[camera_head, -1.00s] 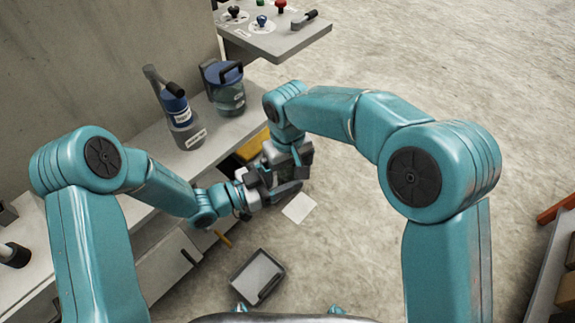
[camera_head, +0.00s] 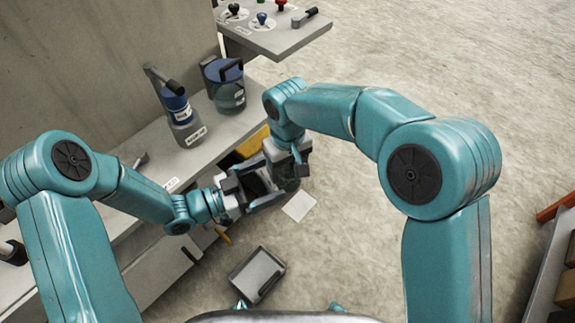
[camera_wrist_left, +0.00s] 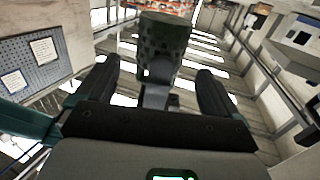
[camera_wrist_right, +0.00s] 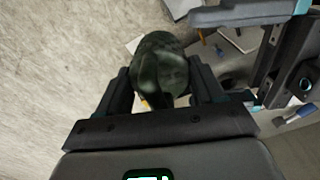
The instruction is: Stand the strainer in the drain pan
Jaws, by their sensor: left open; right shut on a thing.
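The strainer (camera_head: 290,184) is a dark, greenish cylinder with a mottled surface, mostly hidden by my grippers in the head view. My right gripper (camera_head: 289,163) is shut on the strainer (camera_wrist_right: 160,68), which shows between its fingers in the right wrist view. My left gripper (camera_head: 271,183) is open close beside it, at the left. In the left wrist view the strainer (camera_wrist_left: 163,45) stands ahead of and between the spread fingers; contact cannot be told. The drain pan is probably the shallow grey tray (camera_head: 257,275) on the floor, below both grippers in the picture.
A bench (camera_head: 160,160) along the wall carries a grey bottle with a blue band (camera_head: 181,110) and a blue-lidded container (camera_head: 226,88). A white sheet (camera_head: 299,206) lies on the floor near the grippers.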

